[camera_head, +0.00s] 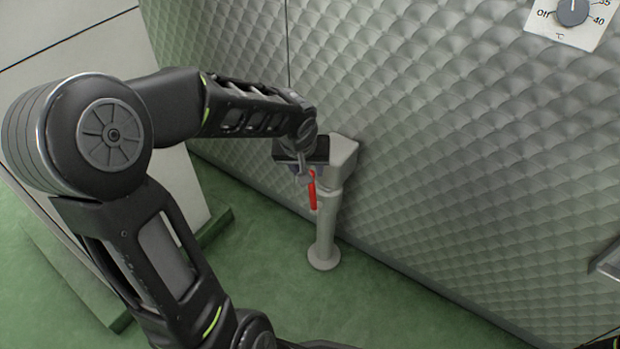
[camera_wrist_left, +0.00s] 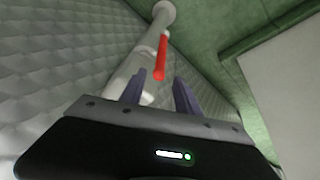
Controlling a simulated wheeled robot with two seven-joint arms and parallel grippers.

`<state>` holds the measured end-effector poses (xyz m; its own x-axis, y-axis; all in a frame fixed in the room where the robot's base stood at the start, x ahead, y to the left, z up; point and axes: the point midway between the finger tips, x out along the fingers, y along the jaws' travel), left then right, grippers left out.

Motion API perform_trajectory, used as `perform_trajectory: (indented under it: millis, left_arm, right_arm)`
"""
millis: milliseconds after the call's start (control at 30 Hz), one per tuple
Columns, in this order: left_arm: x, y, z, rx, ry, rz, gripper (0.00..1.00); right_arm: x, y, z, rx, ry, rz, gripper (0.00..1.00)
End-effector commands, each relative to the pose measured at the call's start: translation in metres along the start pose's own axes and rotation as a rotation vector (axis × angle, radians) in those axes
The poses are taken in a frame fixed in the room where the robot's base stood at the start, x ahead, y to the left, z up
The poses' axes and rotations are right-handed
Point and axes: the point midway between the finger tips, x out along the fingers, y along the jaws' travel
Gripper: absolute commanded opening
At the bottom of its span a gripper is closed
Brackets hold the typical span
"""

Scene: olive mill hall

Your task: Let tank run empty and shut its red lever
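The red lever (camera_head: 312,191) hangs down at the front of a pale grey stand (camera_head: 325,232) beside the quilted metal tank wall (camera_head: 450,130). In the left wrist view the red lever (camera_wrist_left: 161,57) shows just beyond the fingertips, between them in the picture. My left gripper (camera_head: 301,172) is at the head of the stand, at the lever's upper end. Its two fingers (camera_wrist_left: 160,90) are apart with nothing seen gripped; I cannot tell whether they touch the lever. The lever's pivot is partly hidden by the gripper. My right gripper is not in view.
A temperature dial (camera_head: 572,11) is on the tank wall at the top right. A pale cabinet (camera_head: 165,190) stands at the left, behind my left arm. The green floor (camera_head: 385,300) around the stand's round foot is clear. A metal edge (camera_head: 608,262) juts in at the right.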

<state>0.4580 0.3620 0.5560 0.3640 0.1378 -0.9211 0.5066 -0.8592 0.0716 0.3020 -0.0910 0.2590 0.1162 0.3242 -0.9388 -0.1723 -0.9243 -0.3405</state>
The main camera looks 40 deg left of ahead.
Motion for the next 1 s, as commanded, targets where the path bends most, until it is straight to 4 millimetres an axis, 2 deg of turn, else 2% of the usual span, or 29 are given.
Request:
perform_trajectory:
  millis: [533, 900, 1000]
  left_arm:
    - [0.072, 0.000, 0.001, 0.000, -0.002, 0.001, 0.39]
    - [0.077, 0.000, 0.000, 0.000, -0.001, 0.001, 0.39]
    - [0.077, 0.000, 0.000, 0.000, -0.001, 0.001, 0.31]
  right_arm:
    - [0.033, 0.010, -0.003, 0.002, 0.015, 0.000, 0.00]
    - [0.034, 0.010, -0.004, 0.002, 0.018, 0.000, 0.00]
    - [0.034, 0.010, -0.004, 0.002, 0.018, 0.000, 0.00]
